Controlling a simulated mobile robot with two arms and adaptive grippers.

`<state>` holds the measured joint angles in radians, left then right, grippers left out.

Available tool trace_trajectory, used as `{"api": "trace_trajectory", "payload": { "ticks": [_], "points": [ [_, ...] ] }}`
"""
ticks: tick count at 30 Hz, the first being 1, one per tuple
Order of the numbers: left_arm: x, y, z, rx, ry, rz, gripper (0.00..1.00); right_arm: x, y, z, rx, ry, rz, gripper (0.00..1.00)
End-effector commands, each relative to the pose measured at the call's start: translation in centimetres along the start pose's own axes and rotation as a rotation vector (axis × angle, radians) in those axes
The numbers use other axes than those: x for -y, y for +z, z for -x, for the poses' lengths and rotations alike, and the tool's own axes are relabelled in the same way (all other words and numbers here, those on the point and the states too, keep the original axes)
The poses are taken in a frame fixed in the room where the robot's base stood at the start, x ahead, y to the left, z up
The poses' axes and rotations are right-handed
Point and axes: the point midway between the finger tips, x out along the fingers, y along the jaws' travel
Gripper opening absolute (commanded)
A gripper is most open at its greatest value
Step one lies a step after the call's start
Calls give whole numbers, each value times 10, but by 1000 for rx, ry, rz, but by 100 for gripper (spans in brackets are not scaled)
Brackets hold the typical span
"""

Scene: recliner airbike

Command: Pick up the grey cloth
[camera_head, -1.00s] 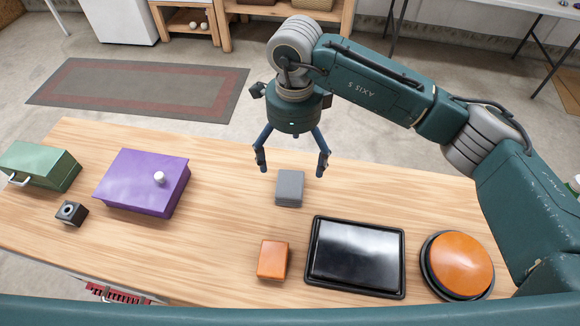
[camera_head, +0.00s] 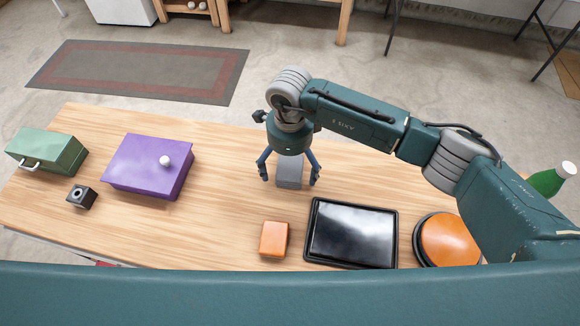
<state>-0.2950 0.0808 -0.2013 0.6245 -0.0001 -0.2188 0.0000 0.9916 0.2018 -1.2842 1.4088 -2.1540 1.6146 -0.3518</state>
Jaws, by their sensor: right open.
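The grey cloth (camera_head: 289,176) looks like a small folded grey block lying on the wooden table near its far edge. My right gripper (camera_head: 290,179) is directly over it, pointing down and open. One finger is on each side of the cloth, and the fingers appear apart from it. The gripper body hides the far part of the cloth. How high the fingertips are above the table is hard to tell. My left gripper is not in view.
A green bottle (camera_head: 547,182) stands at right.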

Motion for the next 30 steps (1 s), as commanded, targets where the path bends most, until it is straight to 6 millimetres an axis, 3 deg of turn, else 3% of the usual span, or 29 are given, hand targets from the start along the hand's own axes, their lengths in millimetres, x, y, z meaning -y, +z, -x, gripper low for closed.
{"api": "trace_trajectory", "payload": {
  "ticks": [3,12,23,30],
  "points": [
    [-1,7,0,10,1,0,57,0,0,0,0,0,0,94],
    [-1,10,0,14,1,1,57,0,0,0,0,0,-1,38],
    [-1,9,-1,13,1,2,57,0,0,1,0,0,-1,38],
    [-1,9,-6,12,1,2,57,2,0,22,2,-3,0,38]
  ]
}}
